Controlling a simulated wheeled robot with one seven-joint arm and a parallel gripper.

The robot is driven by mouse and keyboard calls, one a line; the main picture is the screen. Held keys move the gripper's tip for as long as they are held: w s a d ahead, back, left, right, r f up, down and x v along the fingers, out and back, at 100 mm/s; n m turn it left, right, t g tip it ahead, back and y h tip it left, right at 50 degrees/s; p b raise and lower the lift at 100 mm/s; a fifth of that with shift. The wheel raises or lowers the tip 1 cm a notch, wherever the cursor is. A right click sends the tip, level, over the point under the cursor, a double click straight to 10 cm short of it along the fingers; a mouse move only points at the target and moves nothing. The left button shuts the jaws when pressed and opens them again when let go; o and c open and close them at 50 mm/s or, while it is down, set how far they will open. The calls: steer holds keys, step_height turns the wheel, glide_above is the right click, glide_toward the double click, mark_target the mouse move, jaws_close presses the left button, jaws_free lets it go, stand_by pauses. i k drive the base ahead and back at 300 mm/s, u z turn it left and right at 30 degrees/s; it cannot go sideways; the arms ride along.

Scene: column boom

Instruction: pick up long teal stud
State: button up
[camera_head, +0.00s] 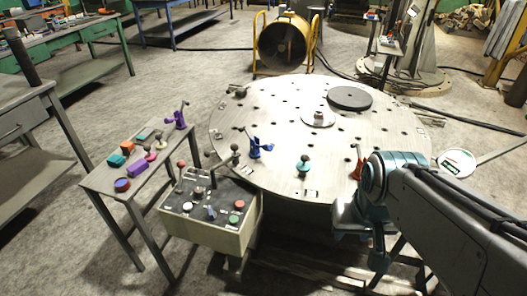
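A small upright teal piece with a dark round top (303,168) stands on the round metal table (285,115), near its front edge. On the narrow side table (110,185), a teal block (116,161) lies at the left and a flat teal piece (144,134) lies farther back. I cannot tell for sure which of these is the long teal stud. My arm comes in from the lower right. My gripper (379,262) hangs below its wrist at the table's front right edge, apart from all the teal pieces. Its fingers are too small and dark to read.
A blue clamp (260,146) and an orange piece (358,165) stand on the round table, with a black disc (350,98) behind. A control box (210,207) with buttons and a lever stands at the front left. Purple pieces (138,168) share the side table.

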mark_target(303, 167)
steer(key=u, duration=0.15)
steer(key=i, duration=1)
